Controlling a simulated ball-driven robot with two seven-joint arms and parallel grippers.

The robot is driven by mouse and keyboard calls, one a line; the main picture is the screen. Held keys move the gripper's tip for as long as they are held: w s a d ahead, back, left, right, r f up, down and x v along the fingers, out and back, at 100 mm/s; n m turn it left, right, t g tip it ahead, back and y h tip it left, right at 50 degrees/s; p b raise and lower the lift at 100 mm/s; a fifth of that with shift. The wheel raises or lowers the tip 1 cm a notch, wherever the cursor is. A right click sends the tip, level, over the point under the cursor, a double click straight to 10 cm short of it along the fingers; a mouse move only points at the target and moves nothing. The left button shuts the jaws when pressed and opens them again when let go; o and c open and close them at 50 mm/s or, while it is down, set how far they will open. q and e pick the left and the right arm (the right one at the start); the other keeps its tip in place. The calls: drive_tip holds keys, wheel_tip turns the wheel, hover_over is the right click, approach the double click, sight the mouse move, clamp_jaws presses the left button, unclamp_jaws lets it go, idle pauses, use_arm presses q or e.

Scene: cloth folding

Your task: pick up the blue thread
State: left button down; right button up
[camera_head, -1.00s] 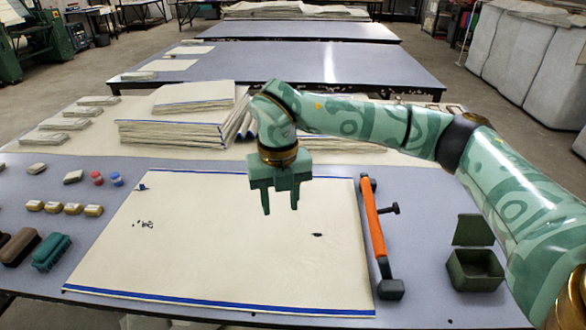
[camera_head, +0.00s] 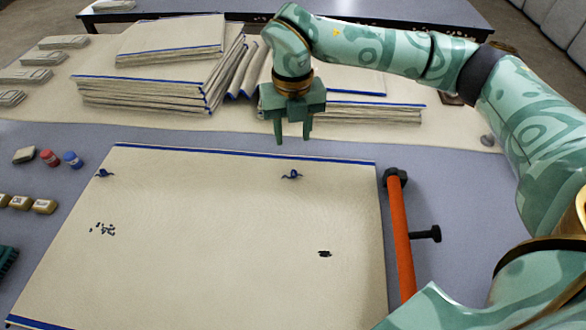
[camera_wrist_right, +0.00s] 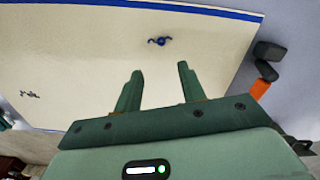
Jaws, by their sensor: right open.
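A small blue thread (camera_head: 292,175) lies on the cream cloth (camera_head: 220,240), near its far blue-striped edge. The thread also shows in the right wrist view (camera_wrist_right: 160,41), beyond the fingertips. A second small blue thread (camera_head: 104,173) lies at the cloth's far left corner. My right gripper (camera_head: 293,141) is open and empty, fingers pointing down, above the far edge of the cloth. In the right wrist view its two fingers (camera_wrist_right: 160,72) stand apart with only cloth behind them. My left gripper is not in view.
Dark specks (camera_head: 103,229) and a dark spot (camera_head: 325,254) mark the cloth. An orange-handled tool (camera_head: 401,240) lies along its right edge. Stacked folded cloths (camera_head: 150,90) stand behind. Red and blue spools (camera_head: 61,158) sit at the left.

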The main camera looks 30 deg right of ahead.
drive_tip(key=b, duration=0.2)
hover_over(294, 170)
wheel_tip(294, 170, down, 6)
drive_tip(key=shift+a+f, duration=0.15)
drive_tip(key=shift+f, duration=0.45)
wheel_tip(294, 170, down, 4)
drive_tip(key=b, duration=0.3)
drive_tip(key=shift+s+f, duration=0.1)
drive_tip(key=shift+f, duration=0.4)
drive_tip(key=shift+r, duration=0.15)
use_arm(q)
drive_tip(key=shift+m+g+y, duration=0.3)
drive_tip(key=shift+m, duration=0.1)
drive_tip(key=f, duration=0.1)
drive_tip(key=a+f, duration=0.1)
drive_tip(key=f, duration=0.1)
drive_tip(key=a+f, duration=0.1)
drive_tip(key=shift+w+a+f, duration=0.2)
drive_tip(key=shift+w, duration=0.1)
use_arm(e)
drive_tip(key=c, duration=0.8)
